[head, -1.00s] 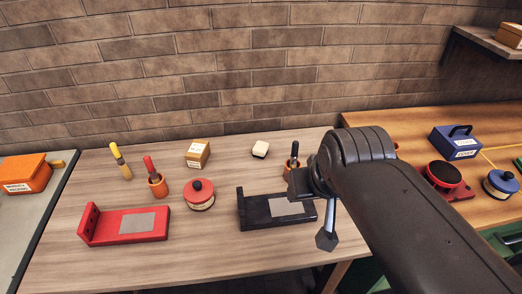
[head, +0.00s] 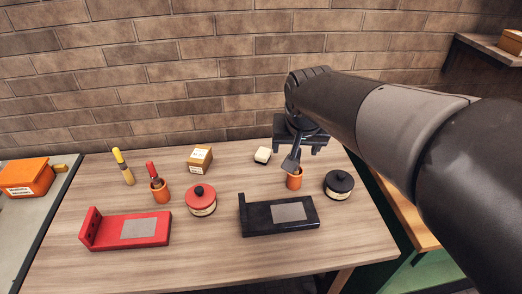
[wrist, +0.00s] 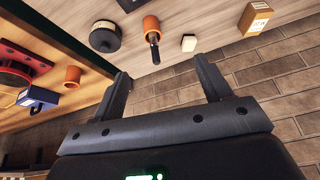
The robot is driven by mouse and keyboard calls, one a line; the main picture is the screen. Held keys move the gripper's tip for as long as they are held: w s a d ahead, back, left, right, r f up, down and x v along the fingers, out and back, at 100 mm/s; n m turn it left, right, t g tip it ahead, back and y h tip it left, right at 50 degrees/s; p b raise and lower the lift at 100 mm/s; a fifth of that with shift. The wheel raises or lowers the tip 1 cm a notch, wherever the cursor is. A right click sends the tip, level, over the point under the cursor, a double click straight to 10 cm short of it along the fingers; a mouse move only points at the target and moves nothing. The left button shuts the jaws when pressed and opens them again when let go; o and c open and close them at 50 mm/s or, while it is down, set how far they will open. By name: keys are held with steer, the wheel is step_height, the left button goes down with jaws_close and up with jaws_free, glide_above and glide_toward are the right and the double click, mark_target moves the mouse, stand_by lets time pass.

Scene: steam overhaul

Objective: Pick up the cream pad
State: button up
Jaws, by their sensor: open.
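The cream pad (head: 262,155) is a small pale block lying toward the back of the wooden table, near the wall. It also shows in the wrist view (wrist: 188,43), just past the tip of the right-hand finger. My gripper (head: 299,148) is open and empty, to the right of the pad and apart from it in the head view. In the wrist view my gripper (wrist: 163,72) has its two fingers spread, with table edge and brick wall showing between them.
An orange cup (head: 294,183) with a dark-handled tool stands close to my gripper. A black lidded tin (head: 339,186) is right of it. A cardboard box (head: 200,159) stands left of the pad. Black (head: 270,224) and red (head: 130,231) fixtures lie in front. The brick wall rises behind.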

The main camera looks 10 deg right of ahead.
steer(key=w+a+f+m, duration=0.1)
steer(key=w+f, duration=0.2)
steer(key=w, duration=0.4)
steer(key=w+a+f+m, duration=0.1)
steer(key=w+f, duration=0.2)
steer(key=w, duration=0.4)
steer(key=m+g+h, duration=0.1)
steer(key=h, duration=0.1)
glide_toward(263, 152)
steer(key=x, duration=0.4)
steer(key=shift+a+f, duration=0.1)
steer(key=shift+f, duration=0.1)
steer(key=shift+m, duration=0.3)
steer(key=shift+x, duration=3)
steer(key=shift+w, duration=0.1)
steer(key=c, duration=1.1)
steer(key=shift+r, duration=0.1)
steer(key=shift+r, duration=0.1)
